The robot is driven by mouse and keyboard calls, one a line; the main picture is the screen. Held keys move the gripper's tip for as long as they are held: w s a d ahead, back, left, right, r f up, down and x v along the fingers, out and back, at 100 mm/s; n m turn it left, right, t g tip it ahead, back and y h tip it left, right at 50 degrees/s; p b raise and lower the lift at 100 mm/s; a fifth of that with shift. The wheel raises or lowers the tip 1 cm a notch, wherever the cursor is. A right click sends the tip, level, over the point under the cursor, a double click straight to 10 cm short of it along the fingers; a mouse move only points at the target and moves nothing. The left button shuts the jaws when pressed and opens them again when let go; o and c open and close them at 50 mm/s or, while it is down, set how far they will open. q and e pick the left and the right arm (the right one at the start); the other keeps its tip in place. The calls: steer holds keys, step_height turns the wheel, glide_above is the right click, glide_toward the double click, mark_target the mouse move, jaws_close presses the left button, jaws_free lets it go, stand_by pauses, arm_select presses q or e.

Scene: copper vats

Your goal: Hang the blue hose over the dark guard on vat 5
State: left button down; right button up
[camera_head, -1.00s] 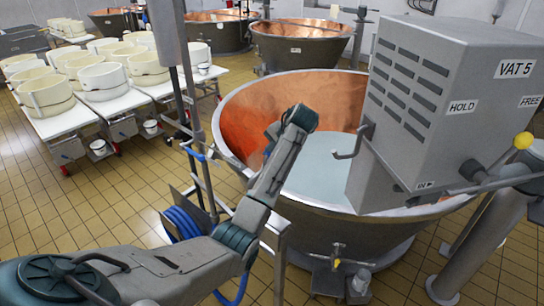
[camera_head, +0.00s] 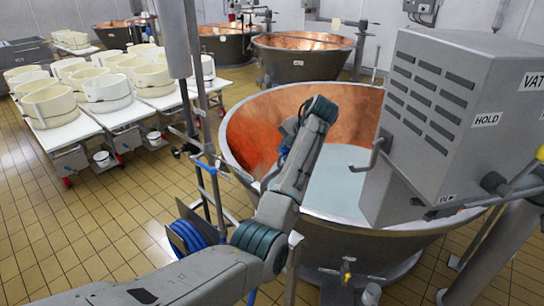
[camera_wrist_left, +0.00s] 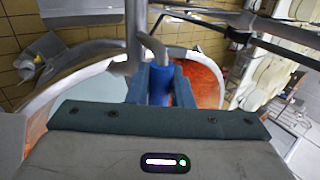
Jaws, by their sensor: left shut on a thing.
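My left gripper (camera_head: 288,135) reaches over the near left rim of vat 5 (camera_head: 252,100) and shows only partly behind its own wrist. In the left wrist view its two fingers (camera_wrist_left: 160,86) are shut on a blue piece of hose (camera_wrist_left: 161,88), with a grey bent tube just beyond it. More blue hose (camera_head: 190,236) hangs in a coil at the stand left of my arm. The grey housing (camera_head: 455,85) on the vat's right side carries the VAT 5 label; a bent hook-like bar (camera_head: 372,156) sticks out from it. I cannot tell which part is the dark guard. My right gripper is out of view.
A blue and grey stand (camera_head: 205,190) rises close left of my arm. White tables (camera_head: 125,110) with cream moulds stand at the left. More copper vats (camera_head: 300,60) stand behind. Tiled floor (camera_head: 60,215) is free at the lower left.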

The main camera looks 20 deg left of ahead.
arm_select(q)
step_height(320, 180, up, 14)
steer(key=shift+r+p, duration=0.25)
steer(key=shift+p, duration=0.1)
stand_by(0.5)
steer(key=shift+f, duration=0.1)
stand_by(0.4)
